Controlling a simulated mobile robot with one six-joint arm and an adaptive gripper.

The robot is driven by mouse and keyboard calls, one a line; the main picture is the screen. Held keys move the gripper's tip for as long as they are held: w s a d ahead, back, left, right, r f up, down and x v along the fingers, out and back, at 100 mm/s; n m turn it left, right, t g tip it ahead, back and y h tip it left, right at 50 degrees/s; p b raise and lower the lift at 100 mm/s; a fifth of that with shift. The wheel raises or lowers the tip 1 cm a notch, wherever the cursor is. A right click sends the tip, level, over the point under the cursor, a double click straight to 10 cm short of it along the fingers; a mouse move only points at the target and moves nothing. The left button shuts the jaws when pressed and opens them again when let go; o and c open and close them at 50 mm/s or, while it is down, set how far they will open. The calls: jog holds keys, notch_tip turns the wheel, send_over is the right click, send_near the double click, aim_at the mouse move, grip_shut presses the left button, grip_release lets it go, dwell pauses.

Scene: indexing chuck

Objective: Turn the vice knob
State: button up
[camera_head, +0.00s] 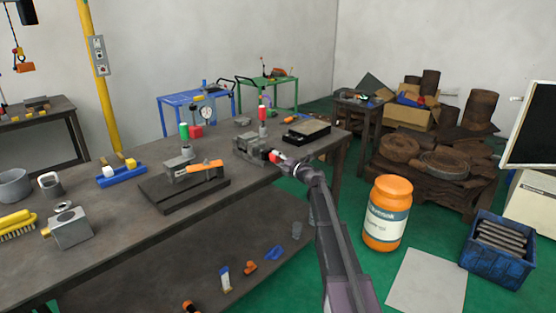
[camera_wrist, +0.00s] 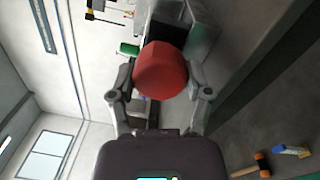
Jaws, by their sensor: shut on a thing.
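The vice (camera_head: 247,147) is a grey block-like device on the workbench near its right end. Its red knob (camera_head: 272,156) faces my arm. In the wrist view the red faceted knob (camera_wrist: 160,69) fills the space between the two fingers, and part of the grey vice (camera_wrist: 200,32) shows behind it. My gripper (camera_head: 279,159) reaches the knob from the front right. In the wrist view my gripper (camera_wrist: 160,86) is shut on the knob, with a finger on each side. The knob hides most of the vice behind it.
The dark workbench (camera_head: 120,225) carries a black fixture with an orange-handled part (camera_head: 205,166) left of the vice and a flat dark-framed plate (camera_head: 306,132) to its right. A red-topped post (camera_head: 262,114) stands close behind. An orange drum (camera_head: 387,212) stands on the floor to the right.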

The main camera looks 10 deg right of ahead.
jog(key=shift+m, duration=0.7)
jog(key=o, duration=1.2)
jog(key=shift+c, duration=0.2)
jog(key=shift+n, duration=0.3)
